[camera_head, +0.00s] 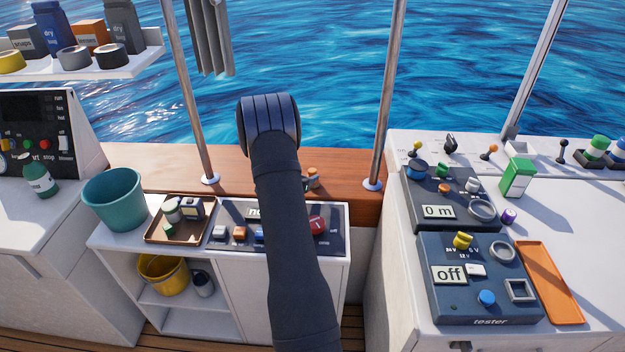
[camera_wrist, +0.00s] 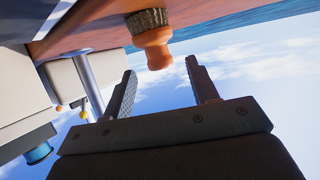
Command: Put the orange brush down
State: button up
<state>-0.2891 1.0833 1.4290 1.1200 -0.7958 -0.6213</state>
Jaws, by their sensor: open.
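The orange brush (camera_wrist: 154,46) has an orange handle and a dark bristle head. In the wrist view its bristles are against the reddish-brown wooden ledge (camera_wrist: 105,25) and its handle points toward my gripper. In the head view the brush (camera_head: 314,174) stands on the ledge just right of my arm, partly hidden. My gripper (camera_wrist: 160,66) is open and empty, with a finger to either side of the handle's end. The handle end is at about fingertip level, with visible gaps to both fingers. In the head view my arm hides most of the gripper.
Metal posts (camera_head: 190,100) and (camera_head: 388,95) rise from the ledge on both sides. Below it is a panel (camera_head: 335,215) with buttons, beside a brown tray (camera_head: 152,234) and a teal bucket (camera_head: 113,198). The ledge left of my arm is clear. Tester boxes (camera_head: 450,300) stand right.

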aim_at(313, 169)
jog(key=x, duration=0.5)
jog(key=shift+w, duration=0.1)
jog(key=c, duration=1.2)
jog(key=shift+o, duration=0.2)
jog(key=shift+r, duration=0.1)
jog(key=shift+r, duration=0.5)
jog(key=r, duration=0.2)
jog(key=d+r, duration=0.1)
jog(key=shift+s+d+r, duration=0.1)
jog(key=shift+s+r, duration=0.15)
jog(key=shift+r, duration=0.1)
jog(key=s+d+r, duration=0.5)
jog(key=d+r, duration=0.1)
jog(key=d, duration=0.3)
jog(key=s+a+f+n+y, duration=0.2)
jog(key=s+y, duration=0.1)
jog(key=s, duration=0.5)
jog(key=s+a+f+n+t+y, duration=0.1)
jog(key=s+a+f+n+y, duration=0.1)
jog(key=s, duration=0.6)
jog(key=shift+a+f+n+t+y, duration=0.3)
jog(key=shift+a+f+n+y, duration=0.15)
jog(key=shift+n, duration=0.35)
